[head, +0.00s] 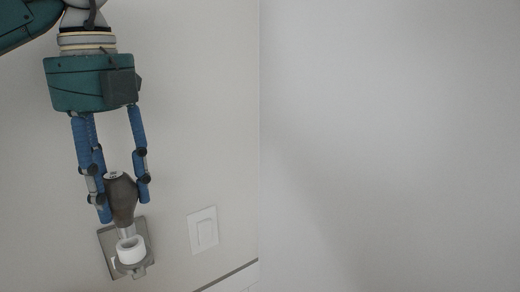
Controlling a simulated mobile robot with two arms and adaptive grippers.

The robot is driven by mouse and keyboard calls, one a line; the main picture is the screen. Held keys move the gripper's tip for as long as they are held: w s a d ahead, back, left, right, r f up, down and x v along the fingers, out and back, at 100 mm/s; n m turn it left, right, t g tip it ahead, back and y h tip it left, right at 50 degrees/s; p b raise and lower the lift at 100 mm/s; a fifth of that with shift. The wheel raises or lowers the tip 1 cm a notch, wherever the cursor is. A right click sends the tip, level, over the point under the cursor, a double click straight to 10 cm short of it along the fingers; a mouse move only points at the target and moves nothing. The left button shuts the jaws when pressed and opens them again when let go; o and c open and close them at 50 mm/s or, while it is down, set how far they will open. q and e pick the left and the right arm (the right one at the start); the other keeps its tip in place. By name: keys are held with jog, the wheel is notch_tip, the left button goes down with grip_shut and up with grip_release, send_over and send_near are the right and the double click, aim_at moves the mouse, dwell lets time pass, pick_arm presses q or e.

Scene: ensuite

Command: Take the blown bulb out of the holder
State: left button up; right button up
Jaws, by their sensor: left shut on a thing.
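The blown bulb (122,198) is dark grey-brown with a metal base pointing down. My left gripper (124,193) has its blue fingers on either side of the bulb and is shut on it. The holder (131,251) is a white ring-shaped socket on a grey wall plate, just below the bulb. The bulb's metal base is at the top edge of the socket; I cannot tell from this view whether it is still inside or just clear of it. My right gripper is not in view.
A white wall switch (204,230) is on the wall to the right of the holder. A wall corner runs down the middle of the view, with a dark trim line at the bottom. The wall on the right is bare.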

pick_arm(q)
jog(key=shift+r, duration=3)
